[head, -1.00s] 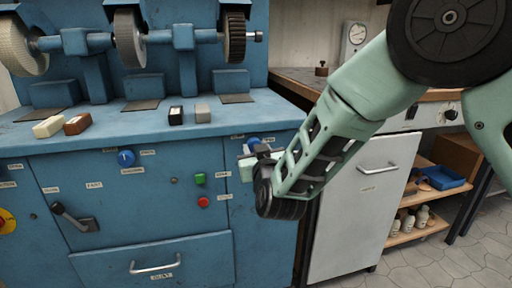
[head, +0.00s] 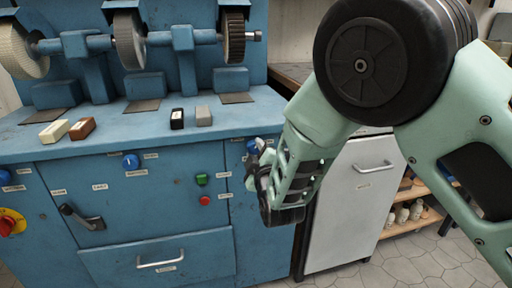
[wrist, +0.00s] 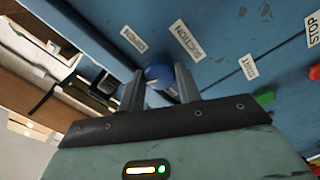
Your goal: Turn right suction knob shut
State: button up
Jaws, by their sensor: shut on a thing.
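The right suction knob is blue and sits high on the right part of the blue cabinet front; it shows in the head view (head: 252,146) partly behind my gripper, and in the wrist view (wrist: 158,73). My gripper (head: 257,160) is at this knob. In the wrist view its two grey fingers (wrist: 158,84) stand on either side of the knob, shut on it. A label reading "SUCTION" (wrist: 187,41) is just beside the knob. The knob's pointer and exact angle are hidden.
A green button (head: 201,179) and a red button (head: 205,200) lie left of my gripper. Another blue knob (head: 130,161) and a black lever (head: 80,217) are farther left. A white cabinet (head: 350,200) stands close at the right. Small blocks lie on the blue top.

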jog(key=shift+n+p, duration=1)
jog(key=shift+n, duration=1)
jog(key=o, duration=1)
jog(key=shift+s, duration=0.1)
jog(key=p+v, duration=0.1)
jog(key=v, duration=1.6)
jog(key=shift+d, duration=0.25)
